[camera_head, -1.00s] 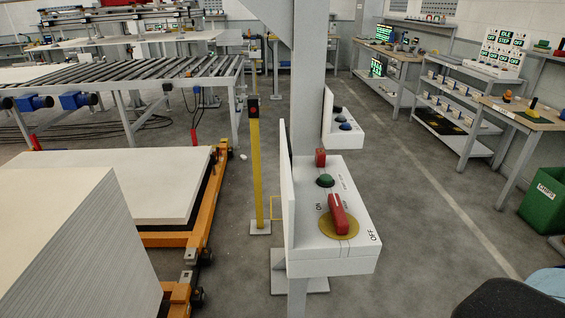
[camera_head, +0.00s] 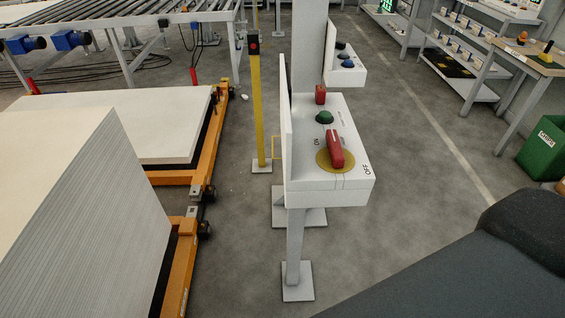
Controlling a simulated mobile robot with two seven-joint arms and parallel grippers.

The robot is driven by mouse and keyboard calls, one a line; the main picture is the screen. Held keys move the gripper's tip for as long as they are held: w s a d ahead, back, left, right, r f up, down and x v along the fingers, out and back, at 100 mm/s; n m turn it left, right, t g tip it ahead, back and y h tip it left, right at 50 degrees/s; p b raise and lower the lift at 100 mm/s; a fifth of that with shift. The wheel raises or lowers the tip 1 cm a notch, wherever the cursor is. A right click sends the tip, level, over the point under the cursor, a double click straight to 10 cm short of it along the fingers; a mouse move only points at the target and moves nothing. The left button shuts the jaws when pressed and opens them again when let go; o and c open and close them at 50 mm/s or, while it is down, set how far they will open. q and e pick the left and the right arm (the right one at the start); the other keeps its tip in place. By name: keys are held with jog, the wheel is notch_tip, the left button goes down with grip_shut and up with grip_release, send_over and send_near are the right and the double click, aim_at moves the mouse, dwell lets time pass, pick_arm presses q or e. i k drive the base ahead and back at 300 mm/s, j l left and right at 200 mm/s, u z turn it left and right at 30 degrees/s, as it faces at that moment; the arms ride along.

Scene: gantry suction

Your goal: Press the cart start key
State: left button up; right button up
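A white control box (camera_head: 345,190) on a grey post stands in the middle of the view. On its top are a red rotary handle (camera_head: 336,150) on a yellow disc, with ON and OFF marks, a green round button (camera_head: 324,117) and a small red block (camera_head: 320,94). A second white box (camera_head: 349,77) behind it carries a blue button (camera_head: 347,63) and a dark button (camera_head: 341,45). I cannot read which of these is the cart start key. Neither of my grippers is in view; a dark rounded part, likely of my arm, fills the lower right.
White sheet stacks (camera_head: 70,200) and an orange cart frame (camera_head: 212,125) stand at the left. A yellow post (camera_head: 257,110) stands just left of the box. A roller conveyor (camera_head: 120,25) is behind. A green bin (camera_head: 545,148) and benches line the right. The floor right of the box is clear.

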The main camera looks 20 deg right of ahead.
aim_at(323, 115)
jog(key=z, duration=0.9)
